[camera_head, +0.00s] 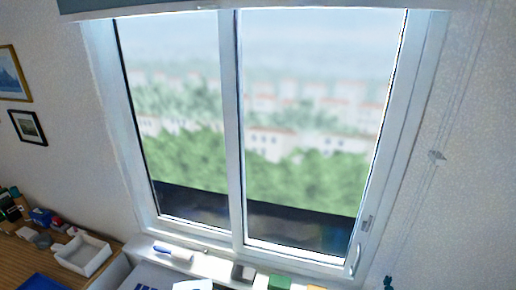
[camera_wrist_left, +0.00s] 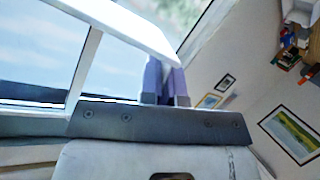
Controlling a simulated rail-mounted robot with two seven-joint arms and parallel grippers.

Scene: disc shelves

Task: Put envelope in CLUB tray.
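A flat white slab (camera_wrist_left: 125,25), likely the envelope, crosses the left wrist view in front of the window. Its end lies at the fingertips of my left gripper (camera_wrist_left: 166,72), whose two purple-grey fingers are close together and seem to pinch it. Most of its face is seen at a slant, and I read no writing on it. A white open tray (camera_head: 84,256) stands on the wooden desk at the lower left of the head view. No CLUB label is legible on it. Neither gripper shows in the head view.
Small items, including a blue one (camera_head: 40,217), crowd the desk behind the tray. A blue flat thing (camera_head: 45,282) lies in front. The windowsill holds a blue-and-white roll (camera_head: 174,252) and small blocks (camera_head: 243,272). Framed pictures (camera_head: 28,127) hang on the wall.

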